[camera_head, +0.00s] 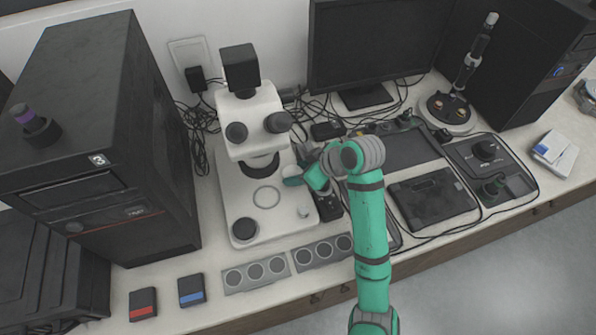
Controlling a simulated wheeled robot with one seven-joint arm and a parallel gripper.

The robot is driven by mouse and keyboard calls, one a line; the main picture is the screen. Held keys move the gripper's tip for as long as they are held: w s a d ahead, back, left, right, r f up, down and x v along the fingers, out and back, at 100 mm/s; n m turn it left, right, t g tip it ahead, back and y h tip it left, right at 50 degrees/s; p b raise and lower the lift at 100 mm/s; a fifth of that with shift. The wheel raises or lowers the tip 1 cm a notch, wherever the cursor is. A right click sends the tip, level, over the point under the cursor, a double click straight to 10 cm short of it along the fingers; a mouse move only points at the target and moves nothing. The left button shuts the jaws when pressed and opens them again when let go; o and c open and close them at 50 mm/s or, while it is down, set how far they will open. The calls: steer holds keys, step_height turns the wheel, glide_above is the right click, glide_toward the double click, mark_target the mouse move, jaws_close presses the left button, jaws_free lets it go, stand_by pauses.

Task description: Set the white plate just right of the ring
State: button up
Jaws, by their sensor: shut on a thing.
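A thin pale ring (266,196) lies flat on the white base (232,190) of a microscope-like press. My gripper (293,181) is low over the right part of this base, just right of the ring. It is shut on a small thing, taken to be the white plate. The plate is mostly hidden by the fingers and blends with the white base, so its outline and whether it touches the base cannot be told. My teal arm comes in from the lower right.
The press head (251,120) with black knobs rises behind the ring. A small pale knob (304,212) and a dark round knob (245,229) stand on the base. Grey three-hole trays (257,273) lie in front. A black tower (95,140) stands left.

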steer(key=shift+f, duration=0.2)
steer(key=o, duration=0.8)
steer(key=shift+f, duration=0.15)
steer(key=shift+s+r, duration=0.1)
steer(key=shift+r, duration=0.3)
steer(key=v, duration=1.2)
